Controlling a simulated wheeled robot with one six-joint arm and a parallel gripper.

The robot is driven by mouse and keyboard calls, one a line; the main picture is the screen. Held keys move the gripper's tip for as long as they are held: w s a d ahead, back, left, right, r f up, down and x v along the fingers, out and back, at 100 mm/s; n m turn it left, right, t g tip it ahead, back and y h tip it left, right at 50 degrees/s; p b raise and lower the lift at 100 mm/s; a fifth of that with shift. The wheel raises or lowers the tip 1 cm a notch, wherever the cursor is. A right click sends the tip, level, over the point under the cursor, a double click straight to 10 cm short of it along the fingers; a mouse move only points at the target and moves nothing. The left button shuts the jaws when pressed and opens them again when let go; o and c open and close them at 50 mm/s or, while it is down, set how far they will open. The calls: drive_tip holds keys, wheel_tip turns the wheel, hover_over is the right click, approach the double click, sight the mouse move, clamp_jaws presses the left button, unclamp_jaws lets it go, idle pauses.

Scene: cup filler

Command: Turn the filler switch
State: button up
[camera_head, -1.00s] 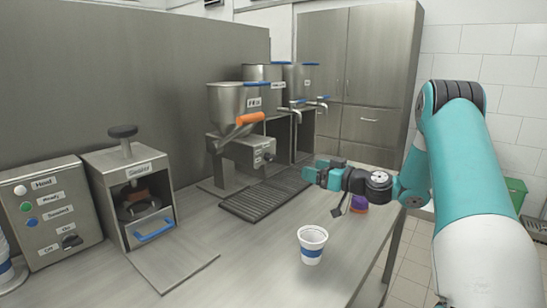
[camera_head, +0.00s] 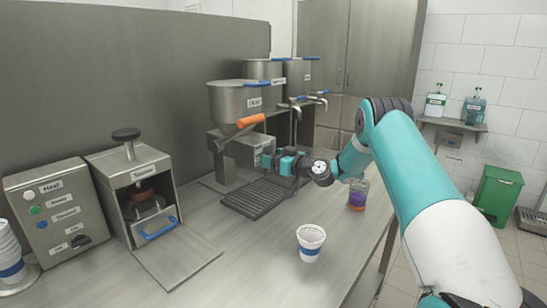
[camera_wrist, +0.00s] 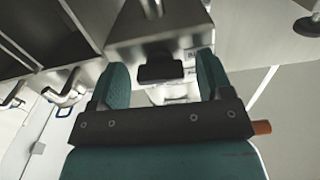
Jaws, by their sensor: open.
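The filler is a steel hopper (camera_head: 236,103) with an orange handle (camera_head: 251,120) above a steel box (camera_head: 232,149). My gripper (camera_head: 268,160) is at the front face of this box and hides the switch in the head view. In the wrist view, the black filler switch (camera_wrist: 160,70) shows on the steel face. It appears between the two teal fingers of my gripper (camera_wrist: 162,78). The fingers are apart, with a gap on each side of the switch. I cannot tell how deep the switch lies between them.
A drip grate (camera_head: 262,198) lies under the filler. A white and blue cup (camera_head: 311,243) stands on the counter, and a purple and orange cup (camera_head: 357,196) stands near its right edge. A toaster-like press (camera_head: 137,190) and a control box (camera_head: 50,215) stand at left.

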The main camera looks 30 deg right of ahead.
drive_tip(key=c, duration=0.9)
drive_tip(key=shift+m+b, duration=2.05)
drive_tip(key=shift+m, duration=2.05)
drive_tip(key=o, duration=0.9)
